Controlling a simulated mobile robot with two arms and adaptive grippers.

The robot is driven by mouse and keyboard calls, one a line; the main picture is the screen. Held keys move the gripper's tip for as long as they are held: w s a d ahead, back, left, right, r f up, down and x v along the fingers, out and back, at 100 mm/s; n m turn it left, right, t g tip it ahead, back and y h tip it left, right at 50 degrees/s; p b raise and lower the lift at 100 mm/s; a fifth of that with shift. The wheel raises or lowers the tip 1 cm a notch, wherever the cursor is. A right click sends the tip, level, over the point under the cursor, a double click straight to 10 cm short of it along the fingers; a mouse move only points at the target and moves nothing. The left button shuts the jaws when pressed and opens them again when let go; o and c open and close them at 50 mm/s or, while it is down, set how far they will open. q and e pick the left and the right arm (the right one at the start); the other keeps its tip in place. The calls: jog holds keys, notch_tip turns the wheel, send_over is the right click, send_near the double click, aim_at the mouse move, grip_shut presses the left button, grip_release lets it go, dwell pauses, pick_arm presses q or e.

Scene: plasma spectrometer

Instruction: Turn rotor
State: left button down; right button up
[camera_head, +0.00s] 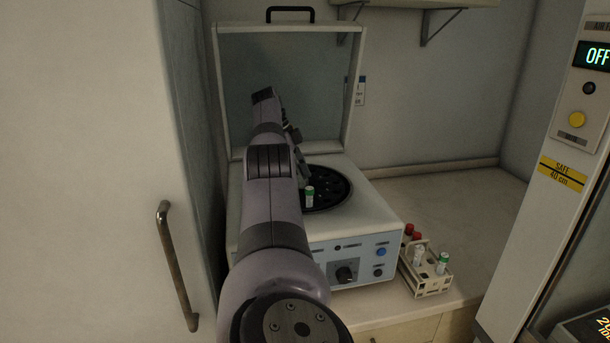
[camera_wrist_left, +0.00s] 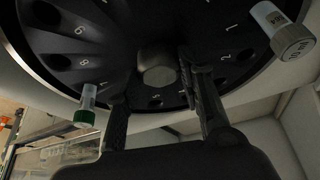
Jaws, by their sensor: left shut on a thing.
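The black round rotor (camera_head: 335,186) sits inside the centrifuge (camera_head: 250,198), whose lid (camera_head: 289,80) stands open. In the left wrist view, the rotor (camera_wrist_left: 110,50) has numbered holes and a central grey hub (camera_wrist_left: 158,66). My left gripper (camera_wrist_left: 153,82) reaches down at the rotor, fingers on both sides near the hub, and is shut on the rotor; the exact contact is unclear. A green-capped tube (camera_wrist_left: 87,105) and a light-capped tube (camera_wrist_left: 280,30) stand in rotor holes. One tube (camera_head: 309,196) shows in the head view. My left arm hides part of the rotor.
A tube rack (camera_head: 430,288) with red- and green-capped tubes stands right of the centrifuge. The control panel (camera_head: 350,262) has a knob and buttons. A white cabinet (camera_head: 95,150) is on the left, a device reading OFF (camera_head: 575,130) on the right. The counter (camera_head: 450,210) behind the rack is clear.

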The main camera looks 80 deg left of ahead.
dwell(0.4)
pick_arm(q)
jog(key=c, duration=1.1)
grip_release()
jog(key=shift+w, duration=0.15)
